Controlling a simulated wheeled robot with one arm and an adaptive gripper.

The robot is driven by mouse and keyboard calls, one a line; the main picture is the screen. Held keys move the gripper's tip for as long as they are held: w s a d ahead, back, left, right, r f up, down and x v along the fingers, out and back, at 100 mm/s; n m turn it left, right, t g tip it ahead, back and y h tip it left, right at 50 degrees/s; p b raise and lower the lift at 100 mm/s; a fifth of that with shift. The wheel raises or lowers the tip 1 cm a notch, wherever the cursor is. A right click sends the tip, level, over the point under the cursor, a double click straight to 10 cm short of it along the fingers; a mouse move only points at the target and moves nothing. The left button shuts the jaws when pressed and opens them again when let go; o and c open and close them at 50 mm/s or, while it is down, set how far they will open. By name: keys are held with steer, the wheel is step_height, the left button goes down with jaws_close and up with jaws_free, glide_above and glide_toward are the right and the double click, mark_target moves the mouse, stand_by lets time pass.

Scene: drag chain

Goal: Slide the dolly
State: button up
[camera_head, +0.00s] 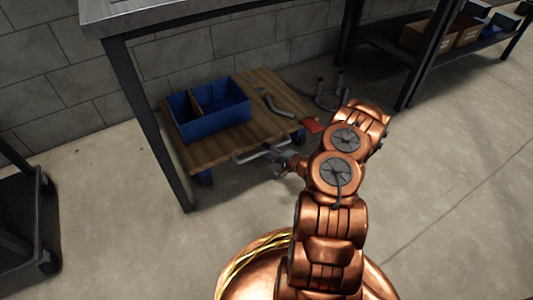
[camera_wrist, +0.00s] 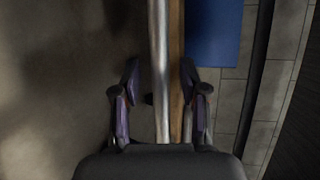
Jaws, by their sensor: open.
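The dolly (camera_head: 228,150) is a low wooden platform on casters with a grey metal handle (camera_head: 262,153) along its front edge. It stands partly under a metal table. My gripper (camera_head: 284,161) is at the right part of the handle in the head view, partly hidden by my arm. In the wrist view my gripper (camera_wrist: 158,98) is open, with one finger on each side of the handle bar (camera_wrist: 158,60) and the dolly's wooden edge (camera_wrist: 177,60). I cannot tell whether the fingers touch them.
A blue bin (camera_head: 212,112) and a bent grey pipe (camera_head: 274,103) lie on the dolly. The table's front leg (camera_head: 147,125) stands close to its left side. A dark cart (camera_head: 25,220) is at left, and a shelf (camera_head: 475,45) at right. The front floor is clear.

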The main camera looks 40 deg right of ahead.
steer(key=shift+w+a+f, duration=0.1)
steer(key=shift+w, duration=0.3)
steer(key=shift+c, duration=0.2)
jaws_close()
stand_by(0.4)
